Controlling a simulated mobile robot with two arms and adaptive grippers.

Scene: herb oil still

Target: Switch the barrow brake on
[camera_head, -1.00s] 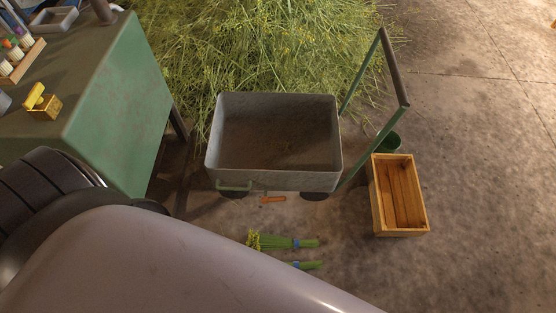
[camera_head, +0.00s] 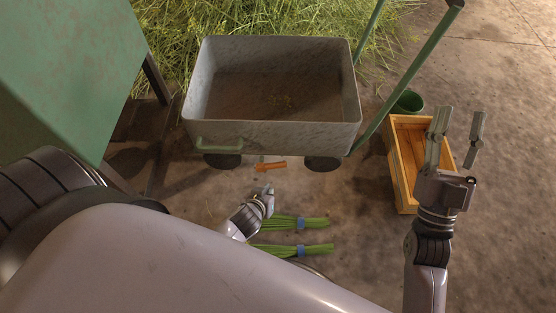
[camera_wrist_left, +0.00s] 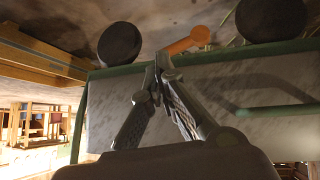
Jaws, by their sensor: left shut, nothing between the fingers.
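The barrow (camera_head: 215,136) is a grey metal tray with a green frame and black wheels, standing in the middle of the head view. The brake is an orange lever (camera_head: 271,166) low under the tray's near side, between the wheels. It also shows in the left wrist view (camera_wrist_left: 190,40). My left gripper (camera_head: 268,192) is shut and empty, just on the near side of the lever. In the left wrist view its fingertips (camera_wrist_left: 158,66) meet close to the lever's end; I cannot tell whether they touch it. My right gripper (camera_head: 460,122) is open and empty above the wooden crate.
The wooden crate (camera_head: 396,168) stands right of the barrow, with a green bucket (camera_head: 408,101) behind it. Green herb bundles (camera_head: 310,250) lie on the floor near my left gripper. A green cabinet (camera_head: 75,70) is at left. Cut herbs (camera_head: 190,20) heap behind the barrow.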

